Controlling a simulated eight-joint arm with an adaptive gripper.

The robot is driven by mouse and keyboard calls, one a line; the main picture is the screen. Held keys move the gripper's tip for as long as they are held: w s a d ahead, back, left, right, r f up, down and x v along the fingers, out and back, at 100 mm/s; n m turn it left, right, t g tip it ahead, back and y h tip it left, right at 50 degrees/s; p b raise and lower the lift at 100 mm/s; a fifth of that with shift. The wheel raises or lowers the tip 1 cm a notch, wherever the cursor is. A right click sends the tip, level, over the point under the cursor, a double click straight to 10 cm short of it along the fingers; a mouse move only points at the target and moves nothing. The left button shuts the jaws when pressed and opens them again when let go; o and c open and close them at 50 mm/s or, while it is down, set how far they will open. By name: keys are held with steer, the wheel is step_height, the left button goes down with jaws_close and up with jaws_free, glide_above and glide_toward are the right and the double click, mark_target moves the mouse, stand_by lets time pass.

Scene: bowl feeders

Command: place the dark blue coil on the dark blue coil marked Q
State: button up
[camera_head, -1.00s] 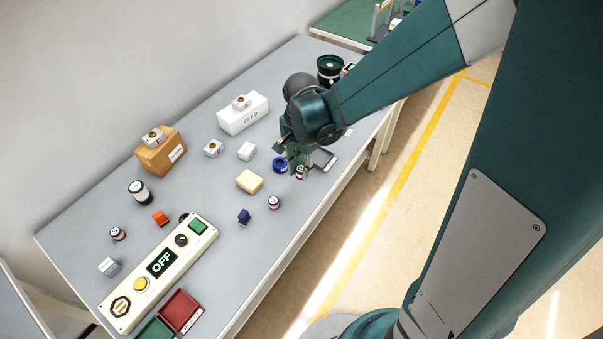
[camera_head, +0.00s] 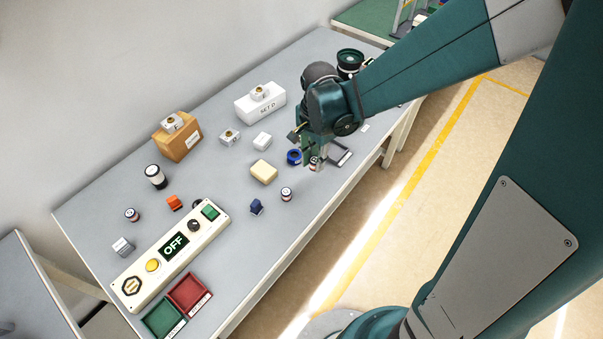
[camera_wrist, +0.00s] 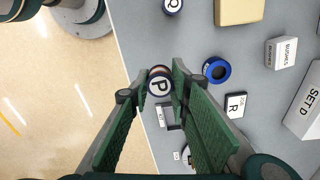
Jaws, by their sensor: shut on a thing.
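My gripper (camera_wrist: 160,84) is shut on a small dark coil with a white top marked P (camera_wrist: 159,82). In the head view my gripper (camera_head: 314,158) is low over the near right part of the table, and the held coil (camera_head: 314,164) shows partly below the fingers. Whether it touches the table is unclear. The coil marked Q (camera_wrist: 172,5) is cut by the top edge of the wrist view. It stands upright and apart from my gripper, to its lower left in the head view (camera_head: 286,194).
A blue ring (camera_wrist: 216,70) lies beside the held coil. A cream block (camera_head: 263,172) and dark blue piece (camera_head: 257,207) are near the Q coil. The switch panel (camera_head: 172,250) and red tray (camera_head: 188,293) are farther left. The table's front edge is close.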

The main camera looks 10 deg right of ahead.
steer(key=s+a+r+p, duration=0.3)
steer(key=s+a, duration=0.1)
steer(key=a, duration=0.5)
steer(key=shift+a+r+m, duration=0.25)
steer(key=shift+r+m, duration=0.15)
steer(key=shift+f, duration=0.1)
glide_above(287, 191)
steer(key=shift+a+f+b, duration=0.1)
steer(key=shift+f+b, duration=0.3)
steer(key=shift+f, duration=2.45)
steer(key=shift+f+b, duration=0.3)
steer(key=shift+f, duration=1.8)
steer(key=shift+f, duration=0.2)
steer(key=o, duration=0.9)
